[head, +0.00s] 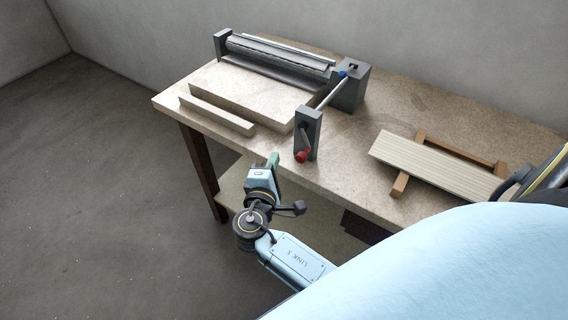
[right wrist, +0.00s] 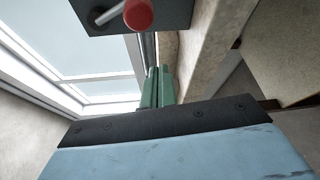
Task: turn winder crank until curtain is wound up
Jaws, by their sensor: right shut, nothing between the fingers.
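The winder (head: 280,58) lies along the back of the table, with a dark grey roller between two end blocks. A metal shaft (head: 331,92) with a blue joint (head: 343,74) runs from its right block to a grey post (head: 313,120) near the front edge. The crank has a red knob (head: 303,156), low on the post's front; the knob also shows in the right wrist view (right wrist: 138,14). My right gripper (head: 273,160) has green fingers, shut and empty (right wrist: 158,86), left of the knob and apart from it. My left gripper is not in view.
A pale slab (head: 250,98) and a narrow strip (head: 215,115) lie before the winder. A ribbed panel (head: 435,163) rests on a wooden frame (head: 400,185) at the right. Bare tabletop (head: 365,130) lies between post and panel. A window (right wrist: 80,50) shows in the right wrist view.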

